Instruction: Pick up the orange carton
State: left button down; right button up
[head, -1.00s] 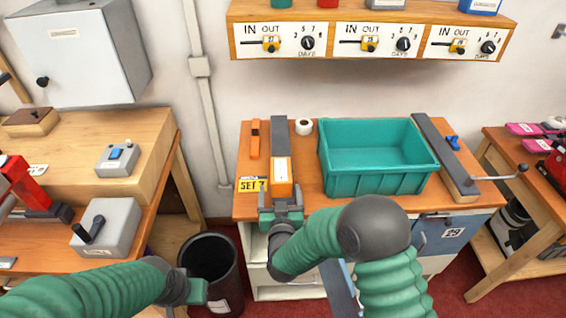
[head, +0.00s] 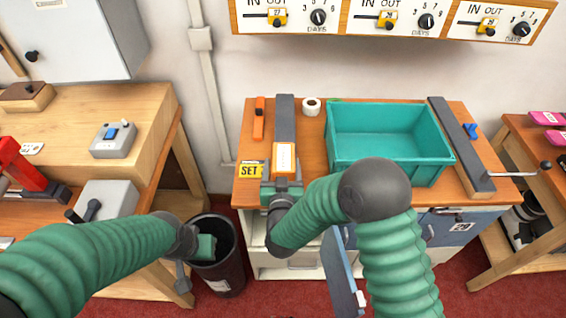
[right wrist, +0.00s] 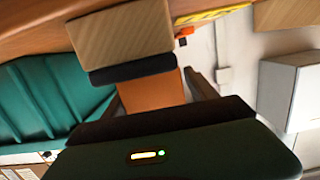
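The orange carton (head: 284,157), with a white label on its top, sits at the near end of a grey-topped bar (head: 285,115) on the right-hand bench. My right gripper (head: 282,187) is at the carton's near side, with its fingers apart. In the right wrist view the carton (right wrist: 152,92) shows between the two dark fingers, with a thin gap appearing beside one finger. The gripper hides the carton's lower front. My left gripper (head: 205,247) hangs over the black bin; its fingers are not clear.
A teal crate (head: 390,164) stands right of the carton. The black bin (head: 222,275) stands between the benches. An open cabinet door (head: 341,275) hangs below.

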jog(key=shift+w+f, duration=0.4)
jog(key=shift+w, duration=0.1)
jog(key=c, duration=0.5)
jog(key=shift+d, duration=0.15)
jog(key=shift+c, duration=1.1)
jog(key=shift+s+d+r, duration=0.1)
jog(key=shift+d+r, duration=0.05)
jog(key=shift+d, duration=0.15)
jog(key=c, duration=0.4)
jog(key=shift+c, duration=1)
jog(key=shift+a, duration=0.1)
